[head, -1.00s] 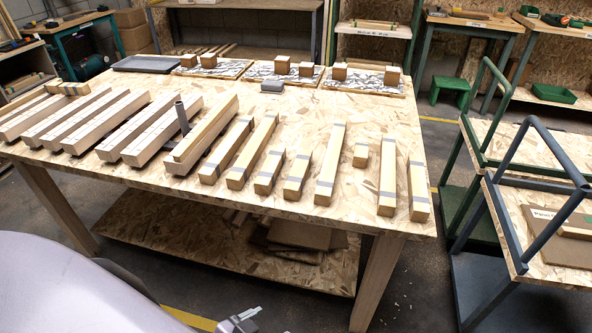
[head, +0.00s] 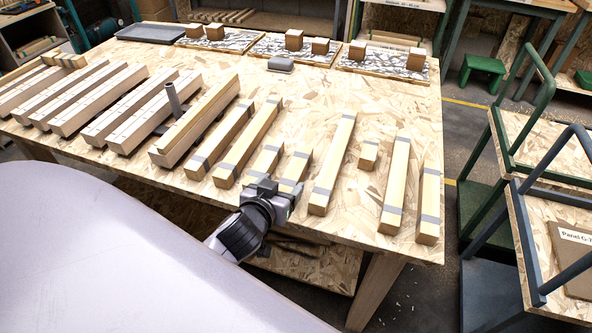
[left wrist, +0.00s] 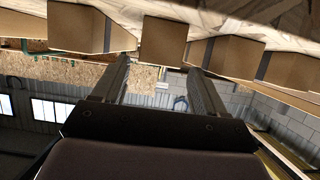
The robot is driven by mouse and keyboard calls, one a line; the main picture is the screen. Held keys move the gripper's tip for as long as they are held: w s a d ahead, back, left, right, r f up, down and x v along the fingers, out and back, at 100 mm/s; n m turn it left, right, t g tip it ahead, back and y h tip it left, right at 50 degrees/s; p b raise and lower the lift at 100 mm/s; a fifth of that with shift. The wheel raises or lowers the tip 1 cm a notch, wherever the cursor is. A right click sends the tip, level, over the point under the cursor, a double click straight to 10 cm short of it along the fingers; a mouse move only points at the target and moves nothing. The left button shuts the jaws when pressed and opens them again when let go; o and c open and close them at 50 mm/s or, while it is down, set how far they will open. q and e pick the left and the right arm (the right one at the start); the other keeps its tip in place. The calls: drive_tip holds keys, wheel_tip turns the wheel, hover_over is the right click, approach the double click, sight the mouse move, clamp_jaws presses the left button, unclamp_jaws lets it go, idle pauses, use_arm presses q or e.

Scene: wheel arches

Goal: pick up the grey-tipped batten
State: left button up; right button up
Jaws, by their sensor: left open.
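Several pale wooden battens with grey bands lie on the table: two long ones (head: 220,138) (head: 246,145), two short ones (head: 266,160) (head: 297,168), a longer one (head: 334,160) and two at the right (head: 397,172) (head: 429,203). I cannot tell which one is the grey-tipped batten. My left gripper (head: 281,188) is open at the table's front edge, by the near ends of the two short battens, partly hiding them. In the left wrist view my open fingers (left wrist: 158,75) have nothing between them; batten ends (left wrist: 163,40) show along the top. My right gripper is not in view.
The chipboard table (head: 300,100) also bears thick pale beams (head: 100,100), a small block (head: 368,154), a grey object (head: 281,64), a tray (head: 150,33) and patterned panels (head: 380,62). Green and blue-grey trolleys (head: 540,190) stand at the right. Bare board lies behind the battens.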

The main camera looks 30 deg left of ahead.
sight(291, 177)
use_arm(q)
drive_tip(key=shift+d+x, duration=0.2)
drive_tip(key=shift+x, duration=2.35)
drive_tip(key=shift+w, duration=0.1)
drive_tip(key=c, duration=1.1)
drive_tip(key=shift+r, duration=0.1)
drive_tip(key=shift+c, duration=0.2)
